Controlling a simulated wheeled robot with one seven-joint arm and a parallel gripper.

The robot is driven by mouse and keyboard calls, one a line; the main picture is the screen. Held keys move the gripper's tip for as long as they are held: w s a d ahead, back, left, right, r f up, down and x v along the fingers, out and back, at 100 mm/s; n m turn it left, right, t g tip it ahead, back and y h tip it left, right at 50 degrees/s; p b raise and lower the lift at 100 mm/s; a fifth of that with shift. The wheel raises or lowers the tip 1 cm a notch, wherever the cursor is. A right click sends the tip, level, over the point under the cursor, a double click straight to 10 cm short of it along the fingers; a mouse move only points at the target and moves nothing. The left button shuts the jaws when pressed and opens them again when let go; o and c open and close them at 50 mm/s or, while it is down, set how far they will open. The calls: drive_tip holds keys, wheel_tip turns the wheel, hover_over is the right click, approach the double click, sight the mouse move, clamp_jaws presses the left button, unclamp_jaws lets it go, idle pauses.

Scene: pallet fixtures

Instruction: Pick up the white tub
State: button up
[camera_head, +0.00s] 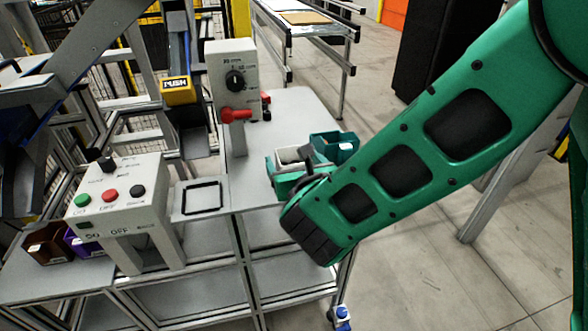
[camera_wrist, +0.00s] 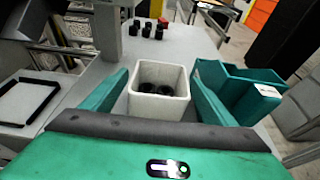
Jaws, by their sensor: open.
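The white tub (camera_wrist: 159,100) is a square open container with dark round parts inside. In the wrist view it stands upright between the two teal fingers of my gripper (camera_wrist: 155,95), with a finger on each side. The fingers are apart, and a small gap shows at the left. In the head view the tub (camera_head: 294,154) is partly hidden by my gripper (camera_head: 290,168) and arm. I cannot tell whether the right finger touches it.
A teal bin (camera_wrist: 238,88) stands close to the right of my gripper. Black knobs (camera_wrist: 150,30) are behind the tub. A black square frame (camera_wrist: 25,100) lies at left. A control box (camera_head: 120,195) and a switch post (camera_head: 232,85) stand on the grey table (camera_head: 265,195).

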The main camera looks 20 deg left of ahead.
drive_tip(key=shift+w+a, duration=0.1)
drive_tip(key=shift+c, duration=0.3)
drive_tip(key=c, duration=1.2)
drive_tip(key=shift+o, duration=0.2)
drive_tip(key=shift+r, duration=0.15)
drive_tip(key=shift+r, duration=2)
drive_tip(key=s+a+r, duration=0.5)
drive_tip(key=s+r, duration=0.5)
drive_tip(key=r, duration=0.1)
drive_tip(key=shift+s+a+r, duration=0.15)
drive_tip(key=shift+r, duration=0.2)
